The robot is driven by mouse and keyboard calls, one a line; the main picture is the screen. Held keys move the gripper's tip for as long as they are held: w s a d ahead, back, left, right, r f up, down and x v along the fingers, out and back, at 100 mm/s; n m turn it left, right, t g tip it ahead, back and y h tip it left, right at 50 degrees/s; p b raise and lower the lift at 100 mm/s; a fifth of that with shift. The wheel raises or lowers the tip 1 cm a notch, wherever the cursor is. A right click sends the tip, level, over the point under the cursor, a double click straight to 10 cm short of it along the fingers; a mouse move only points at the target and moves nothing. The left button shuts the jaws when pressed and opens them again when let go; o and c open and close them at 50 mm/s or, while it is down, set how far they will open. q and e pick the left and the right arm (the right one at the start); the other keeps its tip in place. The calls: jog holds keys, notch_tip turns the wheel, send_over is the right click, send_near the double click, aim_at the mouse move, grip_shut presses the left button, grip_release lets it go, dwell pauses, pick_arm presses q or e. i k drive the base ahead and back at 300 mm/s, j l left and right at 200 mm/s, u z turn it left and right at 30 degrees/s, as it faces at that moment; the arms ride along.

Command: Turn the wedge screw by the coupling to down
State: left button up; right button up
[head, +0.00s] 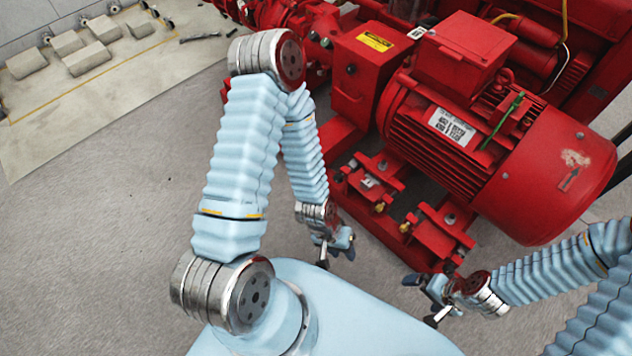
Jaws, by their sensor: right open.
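The red motor (480,140) sits on a red base frame beside the red coupling guard (370,60), which has a yellow label. Small brass-coloured screws show on the motor's foot mounts, one nearer the coupling (379,207) and one further along (405,227). Which one is the wedge screw, and how it is turned, I cannot tell at this size. My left gripper (336,255) is open and empty, in front of the frame near the coupling-side mount, apart from the screws. My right gripper (424,301) is open and empty, below the nearer motor mount.
Red pump parts (285,15) stand behind my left arm, and more red machinery fills the back right. Grey blocks (88,58) lie on a pale slab at the upper left. The grey floor at left is clear.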

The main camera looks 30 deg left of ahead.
aim_at(338, 178)
jog(key=u, duration=0.85)
